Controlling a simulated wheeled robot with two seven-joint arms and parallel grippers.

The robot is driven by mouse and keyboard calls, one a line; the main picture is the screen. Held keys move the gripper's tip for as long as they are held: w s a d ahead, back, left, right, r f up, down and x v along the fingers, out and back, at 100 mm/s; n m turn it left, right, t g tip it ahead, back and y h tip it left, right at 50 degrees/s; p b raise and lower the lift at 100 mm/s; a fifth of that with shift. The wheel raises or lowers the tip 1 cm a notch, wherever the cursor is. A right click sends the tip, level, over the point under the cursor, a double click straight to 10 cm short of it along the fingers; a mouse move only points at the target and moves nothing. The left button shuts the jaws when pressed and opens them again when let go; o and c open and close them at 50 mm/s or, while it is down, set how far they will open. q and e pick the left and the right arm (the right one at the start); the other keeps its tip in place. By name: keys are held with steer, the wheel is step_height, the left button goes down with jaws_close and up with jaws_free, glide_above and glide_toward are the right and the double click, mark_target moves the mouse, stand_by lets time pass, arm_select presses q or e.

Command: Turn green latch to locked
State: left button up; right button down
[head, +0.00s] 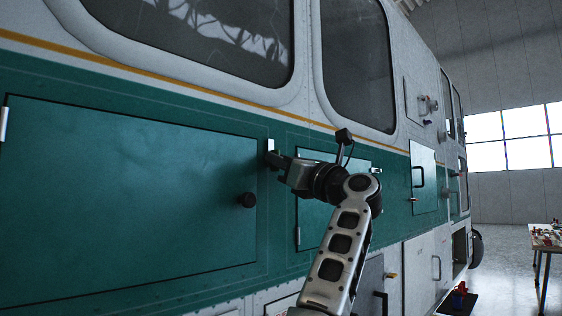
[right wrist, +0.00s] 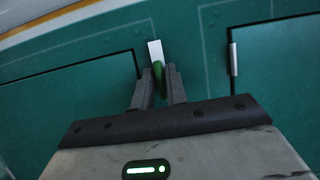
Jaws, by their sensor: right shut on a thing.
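The green latch (right wrist: 158,73) shows in the right wrist view as a small upright piece between my two fingers, below a white plate (right wrist: 154,48). My right gripper (right wrist: 159,85) is shut on this latch. In the head view my right gripper (head: 273,160) reaches the helicopter's side at the upper right corner of a large green door (head: 120,190). There the white plate (head: 270,144) shows just above the fingertips, and the fingers hide the latch. My left gripper is not in view.
A smaller green door (head: 312,222) is partly behind my right arm. Farther right are a panel with a black handle (head: 418,177) and a table (head: 545,240) with small objects.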

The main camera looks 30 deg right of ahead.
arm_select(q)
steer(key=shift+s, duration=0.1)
arm_select(e)
steer(key=shift+n+y, duration=0.3)
steer(key=shift+n, duration=0.1)
arm_select(q)
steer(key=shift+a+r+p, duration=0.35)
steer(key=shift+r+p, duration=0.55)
steer(key=shift+p, duration=1.05)
arm_select(e)
steer(key=shift+d+n+g+y, duration=0.1)
steer(key=shift+n+g+y, duration=0.9)
steer(key=shift+n, duration=2.55)
steer(key=shift+a+n+g+y, duration=0.1)
steer(key=shift+n+g+y, duration=0.25)
steer(key=shift+n+g, duration=2.3)
steer(key=shift+d+n+g+y, duration=0.1)
steer(key=shift+n+g+y, duration=0.4)
steer(key=shift+n, duration=4)
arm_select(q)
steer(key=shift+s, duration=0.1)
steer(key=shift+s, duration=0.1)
arm_select(e)
steer(key=c, duration=1.5)
jaws_free()
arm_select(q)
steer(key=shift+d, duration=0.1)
